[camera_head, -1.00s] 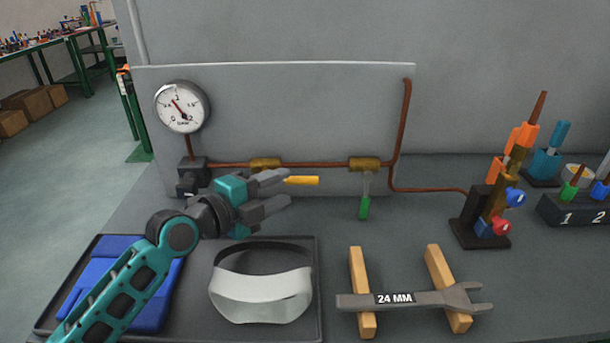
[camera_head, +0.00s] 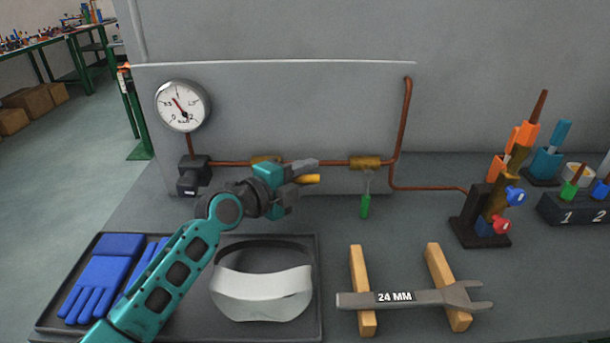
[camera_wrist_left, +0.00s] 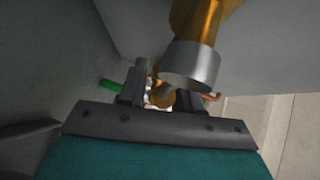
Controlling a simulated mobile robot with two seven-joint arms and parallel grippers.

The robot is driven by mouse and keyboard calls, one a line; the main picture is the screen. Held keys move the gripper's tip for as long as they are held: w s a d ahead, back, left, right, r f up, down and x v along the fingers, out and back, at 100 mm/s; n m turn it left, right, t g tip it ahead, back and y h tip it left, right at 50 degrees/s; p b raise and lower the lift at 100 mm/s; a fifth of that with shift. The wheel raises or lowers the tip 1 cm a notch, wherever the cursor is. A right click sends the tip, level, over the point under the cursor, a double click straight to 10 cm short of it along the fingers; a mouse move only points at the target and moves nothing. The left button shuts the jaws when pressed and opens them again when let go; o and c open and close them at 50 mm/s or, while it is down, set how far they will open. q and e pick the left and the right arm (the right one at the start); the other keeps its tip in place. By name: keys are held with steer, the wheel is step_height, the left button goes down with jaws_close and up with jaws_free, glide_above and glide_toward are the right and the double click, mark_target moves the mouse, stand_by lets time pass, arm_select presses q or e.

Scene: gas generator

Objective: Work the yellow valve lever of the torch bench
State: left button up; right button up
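The yellow valve lever (camera_head: 312,179) sticks out to the right in the head view, below the left brass valve (camera_head: 264,160) on the copper pipe. My left gripper (camera_head: 298,178) is at the lever, with its fingers apart. In the left wrist view, the rounded orange-yellow lever end (camera_wrist_left: 163,98) shows between the fingers of my left gripper (camera_wrist_left: 162,92), with a gap visible around it. The brass valve body (camera_wrist_left: 200,18) and its grey collar are just ahead. The gripper hides most of the lever in the head view. My right gripper is not in view.
A second brass valve (camera_head: 365,162) with a green lever (camera_head: 365,206) is to the right. The gauge (camera_head: 182,106) is on the left. A tray (camera_head: 318,325) holds a visor (camera_head: 262,295) and blue gloves (camera_head: 100,280). A 24 MM wrench (camera_head: 420,297) lies on wooden blocks.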

arm_select(q)
jaws_close()
stand_by(0.5)
steer(key=shift+a+f+m+g+y+p, duration=0.15)
steer(key=shift+f+m+g+y+p, duration=0.25)
steer(key=shift+f+m+y+p, duration=0.45)
steer(key=f+y+p, duration=0.1)
steer(key=a+m+y+p, duration=0.1)
steer(key=shift+f+g+y+p, duration=0.25)
steer(key=shift+f+g+p, duration=0.1)
steer(key=shift+g, duration=0.05)
steer(key=shift+a+f+m+y+p, duration=0.15)
steer(key=shift+f+m+y+p, duration=0.15)
steer(key=shift+f+m+p, duration=0.2)
steer(key=shift+o, duration=1.2)
jaws_free()
